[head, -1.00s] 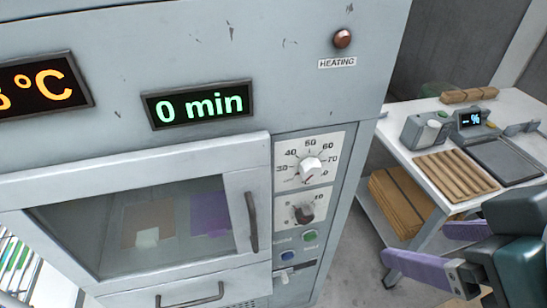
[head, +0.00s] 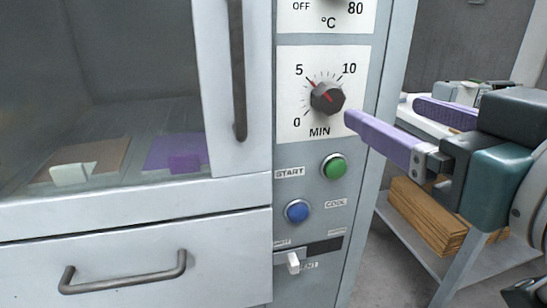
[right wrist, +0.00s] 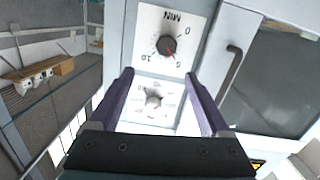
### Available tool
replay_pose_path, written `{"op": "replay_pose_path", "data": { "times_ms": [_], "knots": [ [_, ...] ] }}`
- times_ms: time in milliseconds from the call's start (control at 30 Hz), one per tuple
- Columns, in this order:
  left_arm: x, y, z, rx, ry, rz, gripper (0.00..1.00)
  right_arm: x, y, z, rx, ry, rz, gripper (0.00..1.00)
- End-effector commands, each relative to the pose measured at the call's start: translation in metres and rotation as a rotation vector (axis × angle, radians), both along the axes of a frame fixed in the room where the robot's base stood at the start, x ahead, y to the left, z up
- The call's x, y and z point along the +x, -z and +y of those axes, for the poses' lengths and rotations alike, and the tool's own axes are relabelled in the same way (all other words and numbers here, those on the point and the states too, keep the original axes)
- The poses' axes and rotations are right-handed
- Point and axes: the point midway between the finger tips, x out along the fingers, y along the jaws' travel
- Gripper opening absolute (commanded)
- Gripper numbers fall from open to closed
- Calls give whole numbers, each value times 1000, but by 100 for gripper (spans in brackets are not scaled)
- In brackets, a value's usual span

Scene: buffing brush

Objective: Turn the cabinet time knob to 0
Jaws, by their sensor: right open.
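The time knob (head: 327,98) is a dark knob with a red pointer on a white plate marked 0, 5, 10 and MIN. Its pointer aims up-left, close to the 5. In the right wrist view the time knob (right wrist: 166,44) appears upside down, beyond the fingertips. My right gripper (head: 385,110) has purple fingers spread apart and empty. It is to the right of the knob and does not touch it. My left gripper is out of view.
Below the knob are a green START button (head: 334,166), a blue COOK button (head: 297,211) and a white switch (head: 293,263). The cabinet door handle (head: 237,70) stands out to the left. A table with stacked brown boards (head: 428,215) is at right.

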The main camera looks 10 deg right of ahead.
Motion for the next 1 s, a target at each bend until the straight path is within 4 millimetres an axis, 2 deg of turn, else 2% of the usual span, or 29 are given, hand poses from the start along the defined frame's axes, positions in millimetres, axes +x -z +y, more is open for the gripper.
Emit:
{"op": "replay_pose_path", "data": {
  "times_ms": [33, 167, 367, 800, 1000],
  "knots": [
    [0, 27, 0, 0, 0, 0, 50, 1, 21, 2, 0, -9, -25, 81],
    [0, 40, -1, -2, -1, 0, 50, 3, 26, 6, -3, -25, -67, 81],
    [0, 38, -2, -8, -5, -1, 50, 12, 21, 7, -3, -30, -82, 81],
    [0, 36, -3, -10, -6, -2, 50, 82, 21, 6, -6, -28, -79, 81],
    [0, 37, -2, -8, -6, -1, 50, 99, 22, 7, -3, -29, -77, 81]
  ]
}}
